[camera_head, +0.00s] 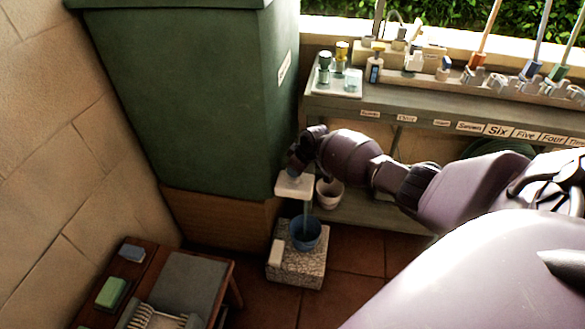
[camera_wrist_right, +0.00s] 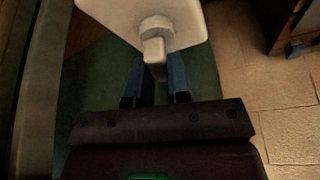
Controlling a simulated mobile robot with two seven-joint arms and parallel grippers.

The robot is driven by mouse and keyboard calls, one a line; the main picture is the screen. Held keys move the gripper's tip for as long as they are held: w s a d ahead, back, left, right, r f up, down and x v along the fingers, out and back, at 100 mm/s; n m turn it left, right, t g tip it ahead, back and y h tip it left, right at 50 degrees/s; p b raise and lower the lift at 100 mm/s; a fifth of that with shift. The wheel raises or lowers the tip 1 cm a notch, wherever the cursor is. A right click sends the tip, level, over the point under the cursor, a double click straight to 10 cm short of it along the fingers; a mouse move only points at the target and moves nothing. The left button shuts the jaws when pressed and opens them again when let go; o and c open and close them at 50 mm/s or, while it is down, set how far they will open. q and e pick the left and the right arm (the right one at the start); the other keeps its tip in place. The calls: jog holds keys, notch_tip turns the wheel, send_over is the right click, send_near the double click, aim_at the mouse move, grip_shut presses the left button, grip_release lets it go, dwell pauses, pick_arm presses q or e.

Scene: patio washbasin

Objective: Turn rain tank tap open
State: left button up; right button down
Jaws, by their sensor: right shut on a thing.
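The green rain tank (camera_head: 190,95) stands on a wooden base in the head view. A white tap block (camera_head: 294,186) sits low by its front right corner. In the right wrist view the white block (camera_wrist_right: 145,18) carries a pale tap lever (camera_wrist_right: 154,50). My right gripper (camera_head: 297,171) is at the tap from above; its blue fingers (camera_wrist_right: 154,82) stand on both sides of the lever, shut on it. A thin blue-green streak (camera_head: 306,213), looking like water, runs from the tap towards a blue bucket (camera_head: 306,240) below. My left gripper is not in view.
The bucket stands on a speckled stone block (camera_head: 288,270). A white pot (camera_head: 329,192) is close to the right of the tap. A grey shelf (camera_head: 415,115) with bottles, labels and brushes lies behind my arm. A wooden bench (camera_head: 150,257) stands at lower left.

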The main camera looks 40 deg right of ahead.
jog(key=shift+s+f+n+g+y+b, duration=0.1)
jog(key=shift+f+n+g+y+b, duration=0.15)
jog(key=shift+n, duration=0.3)
jog(key=shift+f+n+g+y+b, duration=0.1)
jog(key=shift+n+b, duration=0.2)
jog(key=shift+n, duration=0.25)
jog(key=shift+r+n+b, duration=0.15)
jog(key=shift+n+b, duration=0.15)
jog(key=shift+n, duration=0.3)
jog(key=shift+r+n+y, duration=0.1)
jog(key=shift+n+y, duration=0.15)
jog(key=shift+n, duration=0.05)
jog(key=c, duration=1.1)
grip_release()
jog(key=shift+o, duration=0.2)
jog(key=shift+r, duration=0.1)
